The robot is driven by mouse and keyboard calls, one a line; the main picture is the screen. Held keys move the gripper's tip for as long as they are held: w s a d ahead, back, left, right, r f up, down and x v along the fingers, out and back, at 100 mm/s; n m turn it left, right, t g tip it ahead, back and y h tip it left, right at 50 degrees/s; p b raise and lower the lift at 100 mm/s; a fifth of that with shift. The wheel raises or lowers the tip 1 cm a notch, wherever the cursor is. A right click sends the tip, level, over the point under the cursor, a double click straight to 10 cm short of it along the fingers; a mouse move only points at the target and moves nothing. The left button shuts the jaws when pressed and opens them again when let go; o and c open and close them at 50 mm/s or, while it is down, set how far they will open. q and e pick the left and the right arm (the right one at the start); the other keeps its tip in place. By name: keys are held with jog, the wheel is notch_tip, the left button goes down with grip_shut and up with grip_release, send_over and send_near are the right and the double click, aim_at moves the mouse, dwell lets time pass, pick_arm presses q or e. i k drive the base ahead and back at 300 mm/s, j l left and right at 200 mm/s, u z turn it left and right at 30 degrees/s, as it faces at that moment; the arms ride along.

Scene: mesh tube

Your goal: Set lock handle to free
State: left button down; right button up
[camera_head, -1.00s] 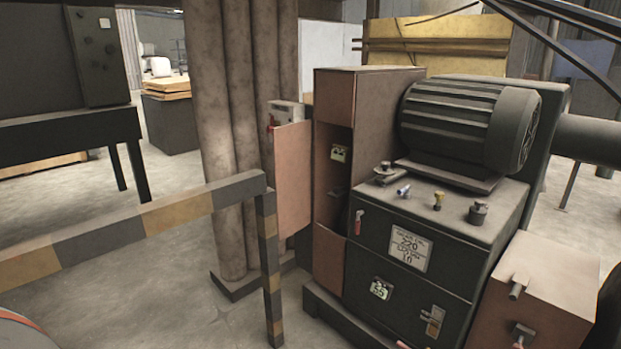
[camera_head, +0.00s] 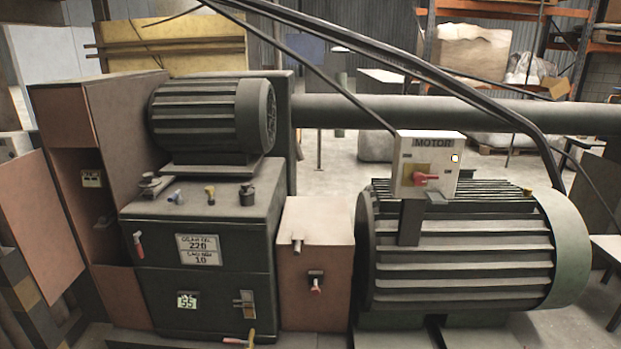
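A dark machine cabinet (camera_head: 205,255) stands left of centre with several small handles on it. A metal lever plate with a yellowish edge (camera_head: 245,304) is at its lower right; any marking there is too small to read. Near the bottom edge is a yellow handle with a red end (camera_head: 240,341). A red-ended lever (camera_head: 138,243) is at the cabinet's upper left. Neither gripper is in view.
A large ribbed motor (camera_head: 465,250) stands at right, carrying a white MOTOR switch box (camera_head: 430,152) with a red knob. A smaller motor (camera_head: 205,117) sits on the cabinet. An open brown door panel (camera_head: 38,225) is at left. Thick cables cross the upper right.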

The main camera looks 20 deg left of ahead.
aim_at(138, 246)
jog(key=j, duration=5.8)
